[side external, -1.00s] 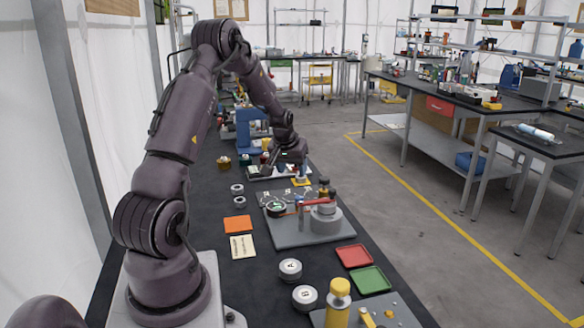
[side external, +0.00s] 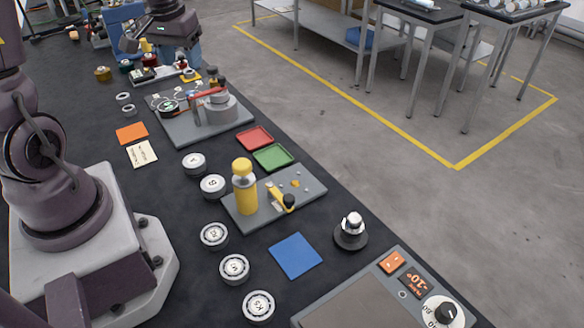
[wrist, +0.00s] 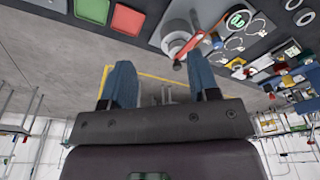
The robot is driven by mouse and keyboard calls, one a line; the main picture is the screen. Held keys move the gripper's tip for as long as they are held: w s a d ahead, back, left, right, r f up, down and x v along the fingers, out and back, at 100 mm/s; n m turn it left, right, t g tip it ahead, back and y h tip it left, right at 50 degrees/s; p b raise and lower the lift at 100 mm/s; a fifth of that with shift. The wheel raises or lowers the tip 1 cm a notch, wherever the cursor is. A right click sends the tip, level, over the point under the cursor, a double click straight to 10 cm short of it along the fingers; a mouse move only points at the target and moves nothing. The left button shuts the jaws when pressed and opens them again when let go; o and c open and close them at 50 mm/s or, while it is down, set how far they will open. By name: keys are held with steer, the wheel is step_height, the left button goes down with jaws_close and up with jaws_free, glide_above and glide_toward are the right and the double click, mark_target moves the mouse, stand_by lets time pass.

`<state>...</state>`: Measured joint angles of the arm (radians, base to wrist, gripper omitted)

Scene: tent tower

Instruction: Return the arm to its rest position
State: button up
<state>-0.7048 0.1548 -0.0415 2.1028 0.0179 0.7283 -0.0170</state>
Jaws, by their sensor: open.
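My gripper (wrist: 163,82) shows in the wrist view with its two blue fingers spread apart. Nothing is between them. In the side view my wrist and gripper (side external: 184,52) are at the top left, above the far part of the dark bench, beyond the grey plate with the red-handled fixture (side external: 212,98). The gripper's fingertips are hard to make out there.
A red tray (side external: 253,138) and a green tray (side external: 273,157) lie by the bench edge. A blue machine (side external: 124,28) stands behind my gripper.

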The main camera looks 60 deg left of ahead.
steer(key=s+d+r+m+t, duration=0.1)
steer(key=s+d+r+m, duration=0.1)
steer(key=d, duration=0.5)
steer(key=s+d+r+m+t, duration=0.1)
steer(key=s+d+r+m, duration=0.2)
steer(key=d+r, duration=0.2)
steer(key=s+d+r+m+t+h, duration=0.1)
steer(key=s+d+r+m+t, duration=0.1)
steer(key=d, duration=0.7)
steer(key=shift+s+d+r+m, duration=0.3)
steer(key=shift+s+r, duration=0.1)
steer(key=shift+r, duration=0.45)
steer(key=shift+c, duration=0.2)
